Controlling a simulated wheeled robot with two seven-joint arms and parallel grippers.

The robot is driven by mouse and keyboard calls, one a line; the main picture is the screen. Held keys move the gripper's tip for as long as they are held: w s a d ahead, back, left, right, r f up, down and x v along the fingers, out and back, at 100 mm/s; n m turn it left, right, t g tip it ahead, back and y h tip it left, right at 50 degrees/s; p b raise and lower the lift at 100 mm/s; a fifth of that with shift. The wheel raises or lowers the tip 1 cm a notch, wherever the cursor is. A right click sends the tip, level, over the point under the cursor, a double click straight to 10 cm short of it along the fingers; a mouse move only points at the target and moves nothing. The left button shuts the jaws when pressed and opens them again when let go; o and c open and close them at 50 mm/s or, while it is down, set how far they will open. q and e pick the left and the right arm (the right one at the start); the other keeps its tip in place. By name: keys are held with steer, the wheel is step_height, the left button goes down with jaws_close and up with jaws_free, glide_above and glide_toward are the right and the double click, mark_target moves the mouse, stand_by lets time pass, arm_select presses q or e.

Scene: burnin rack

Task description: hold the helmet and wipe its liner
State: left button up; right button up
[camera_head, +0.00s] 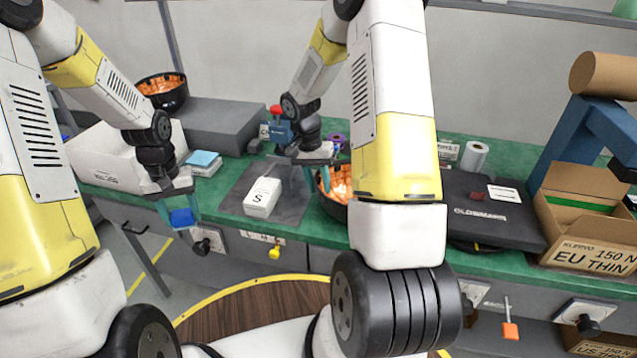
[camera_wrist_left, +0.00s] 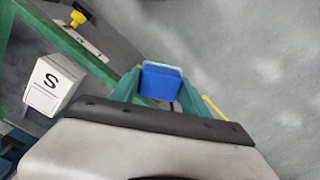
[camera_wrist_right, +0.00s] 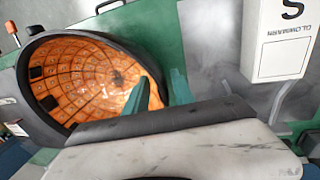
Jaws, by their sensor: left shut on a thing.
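A dark-shelled helmet (camera_head: 334,205) with an orange liner (camera_head: 341,182) lies open side up on the green bench, partly hidden behind my right arm. The liner (camera_wrist_right: 85,75) fills the left of the right wrist view. My right gripper (camera_head: 311,180) is at the helmet's left rim with its fingers apart, one over the opening and one outside; I cannot tell if they touch the rim. My left gripper (camera_head: 178,211) is shut on a blue wiping pad (camera_head: 182,218), held in front of the bench edge; the pad also shows in the left wrist view (camera_wrist_left: 160,80).
A white box marked S (camera_head: 262,196) sits on a grey mat (camera_head: 234,192) left of the helmet. A black case (camera_head: 487,215) and a cardboard carton (camera_head: 585,215) occupy the right side.

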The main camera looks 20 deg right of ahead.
jaws_close()
stand_by(2.2)
